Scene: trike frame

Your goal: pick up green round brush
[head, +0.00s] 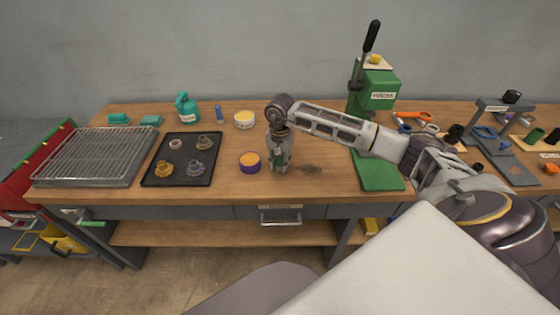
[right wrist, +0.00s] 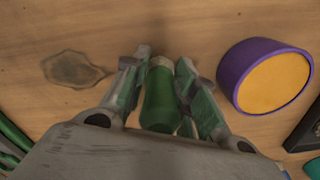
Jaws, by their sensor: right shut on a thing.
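The green round brush (right wrist: 160,98) stands between the two fingers of my right gripper (right wrist: 160,75) in the right wrist view. Its green handle shows, with a pale band at its far end; its bristles cannot be made out. My right gripper is shut on it. In the head view my right gripper (head: 280,165) points down over the middle of the workbench, and only a bit of the green brush shows there. I cannot tell whether the brush touches the bench top. My left gripper is not in view.
A purple tin with an orange top (head: 250,162) stands close to the left of my right gripper. A black tray (head: 182,181) with several metal parts lies farther left, beside a wire rack (head: 100,155). A green press (head: 375,88) stands behind my right arm.

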